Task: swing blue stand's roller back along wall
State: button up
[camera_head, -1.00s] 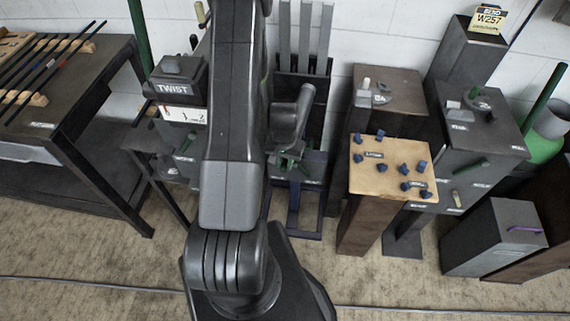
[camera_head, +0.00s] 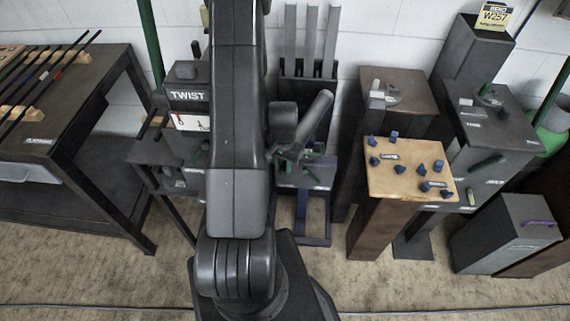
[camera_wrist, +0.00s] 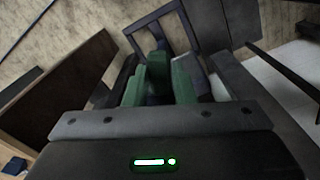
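The blue stand (camera_head: 300,238) has a dark navy base frame and stands against the back wall, right of my arm. A grey top with a small label and green parts (camera_head: 314,149) sits above the frame. My gripper (camera_wrist: 168,84) is low over this stand, with the navy frame (camera_wrist: 158,27) beyond it in the wrist view. Green pieces (camera_wrist: 184,82) show around the fingertips; I cannot tell which are fingers and which belong to the stand. My arm hides part of the stand, and I cannot single out the roller or confirm a grasp.
A stand marked TWIST (camera_head: 188,96) is close on the left, beyond it a dark table (camera_head: 60,150) with rods. Upright grey slats (camera_head: 310,40) rise behind the stand. A wood-topped pedestal (camera_head: 382,183) with blue knobs stands close on the right. The floor in front is mostly clear.

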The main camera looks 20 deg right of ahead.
jog(key=o, duration=0.3)
jog(key=shift+o, duration=0.2)
notch_tip(320, 180, up, 14)
dwell(0.6)
jog(key=shift+f, duration=0.1)
